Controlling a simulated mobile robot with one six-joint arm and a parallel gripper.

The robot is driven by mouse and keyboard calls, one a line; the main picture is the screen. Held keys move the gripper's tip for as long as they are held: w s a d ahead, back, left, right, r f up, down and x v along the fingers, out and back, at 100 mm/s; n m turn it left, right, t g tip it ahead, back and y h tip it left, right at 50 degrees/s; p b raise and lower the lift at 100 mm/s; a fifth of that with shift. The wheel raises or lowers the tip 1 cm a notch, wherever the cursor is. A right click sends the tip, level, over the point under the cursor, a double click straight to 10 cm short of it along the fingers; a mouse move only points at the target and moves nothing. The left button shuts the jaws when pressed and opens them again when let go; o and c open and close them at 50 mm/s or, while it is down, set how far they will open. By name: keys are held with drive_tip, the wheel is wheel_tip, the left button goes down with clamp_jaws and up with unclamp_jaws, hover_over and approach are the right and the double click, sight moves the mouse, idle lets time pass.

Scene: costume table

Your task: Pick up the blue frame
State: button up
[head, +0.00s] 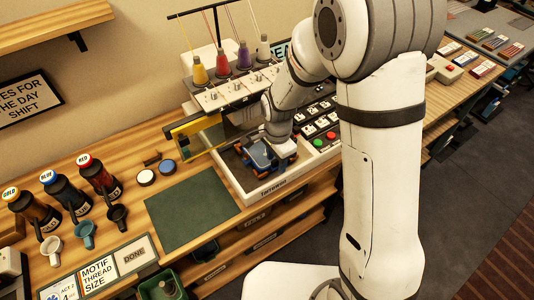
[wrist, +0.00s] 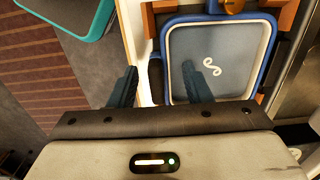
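The blue frame (wrist: 268,50) has a rounded blue rim around grey fabric with a white S-shaped motif. It sits in the orange and dark holder of the white embroidery machine. In the head view the blue frame (head: 258,157) is partly hidden by my arm. My gripper (wrist: 158,82) is open above it. In the wrist view one dark finger is outside the frame's left rim and the other is over the fabric, with the left rim between them. I see no contact, and cannot tell the fingertips' height above the rim.
Thread cones (head: 221,62) stand on the machine behind my gripper. Left are a green mat (head: 192,212), labelled bottles (head: 65,194), small cups (head: 83,234) and signs (head: 133,255). A yellow-edged panel (head: 193,133) stands close left. A teal-rimmed object (wrist: 105,17) shows below the machine's side.

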clamp_jaws()
idle(0.3)
